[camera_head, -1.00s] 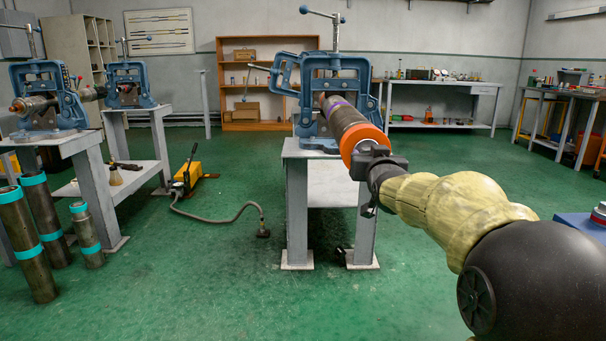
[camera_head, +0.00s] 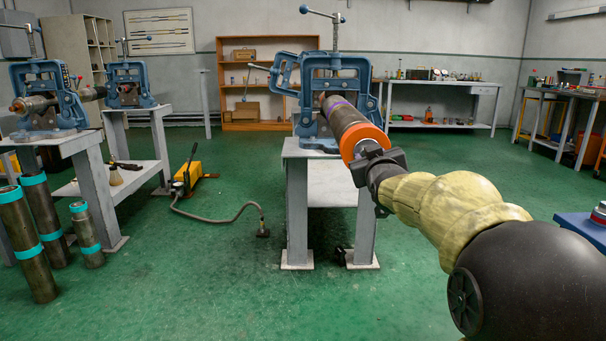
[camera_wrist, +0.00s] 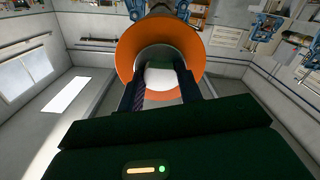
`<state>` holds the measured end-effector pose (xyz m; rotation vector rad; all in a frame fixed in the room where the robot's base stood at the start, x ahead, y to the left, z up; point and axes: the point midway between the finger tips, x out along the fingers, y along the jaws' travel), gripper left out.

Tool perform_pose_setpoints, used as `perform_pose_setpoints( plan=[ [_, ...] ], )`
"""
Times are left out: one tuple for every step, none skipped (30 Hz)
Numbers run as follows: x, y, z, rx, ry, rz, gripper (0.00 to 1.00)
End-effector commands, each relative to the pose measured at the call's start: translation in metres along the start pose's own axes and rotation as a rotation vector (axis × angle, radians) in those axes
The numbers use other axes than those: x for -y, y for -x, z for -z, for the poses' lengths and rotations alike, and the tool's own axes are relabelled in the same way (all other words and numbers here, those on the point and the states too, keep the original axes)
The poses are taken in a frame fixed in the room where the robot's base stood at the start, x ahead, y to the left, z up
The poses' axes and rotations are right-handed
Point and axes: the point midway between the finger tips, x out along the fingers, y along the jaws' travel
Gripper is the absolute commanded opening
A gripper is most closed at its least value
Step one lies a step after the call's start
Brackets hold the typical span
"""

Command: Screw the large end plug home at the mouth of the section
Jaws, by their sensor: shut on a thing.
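The pipe section (camera_head: 345,118) is clamped in the blue vise (camera_head: 318,90) on the middle stand, with its mouth toward me. An orange round piece, which I take for the large end plug (camera_head: 362,139), sits at that mouth. In the wrist view the plug (camera_wrist: 128,58) is a wide orange ring around a pale grey centre. My gripper (camera_head: 374,152) is shut on the plug's middle, with one dark finger on each side in the wrist view (camera_wrist: 160,84). The thread and the seam between plug and section are hidden.
More vises stand on a bench at left (camera_head: 75,145), with several teal-banded pipes (camera_head: 22,240) on the floor below. A yellow pump (camera_head: 192,172) with a hose lies on the floor left of the stand. A blue-topped surface (camera_head: 583,226) is at right.

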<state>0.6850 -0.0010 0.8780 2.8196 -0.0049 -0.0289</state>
Motion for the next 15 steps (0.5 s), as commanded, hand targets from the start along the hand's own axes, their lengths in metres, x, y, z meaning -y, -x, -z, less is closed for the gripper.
perform_pose_setpoints(
  plan=[
    [-0.0001,0.0,0.0,0.0,0.0,0.0,0.0],
    [0.0,0.0,0.0,0.0,0.0,0.0,0.0],
    [0.0,0.0,0.0,0.0,-0.001,0.0,0.0],
    [-0.0001,0.0,0.0,0.0,-0.004,0.0,0.0],
    [-0.0002,0.0,0.0,0.0,-0.01,0.0,0.0],
    [-0.0004,0.0,-0.0001,0.0,-0.028,0.0,0.0],
    [-0.0006,0.0,-0.0001,0.0,-0.046,0.0,0.0],
    [-0.0007,0.0,-0.0001,0.0,-0.072,0.0,0.0],
    [-0.001,0.0,-0.0001,0.0,-0.112,0.001,0.0],
    [-0.0009,0.0,-0.0002,0.0,-0.146,0.002,0.0],
    [-0.0011,0.0,-0.0004,0.0,-0.181,0.002,0.0],
    [-0.0009,0.0,-0.0003,0.0,-0.226,0.003,0.0],
    [-0.0008,0.0,-0.0004,0.0,-0.261,0.004,0.0],
    [-0.0012,0.0,-0.0006,0.0,-0.296,0.004,0.0],
    [-0.0007,0.0,-0.0004,0.0,-0.341,0.006,0.0]
  ],
)
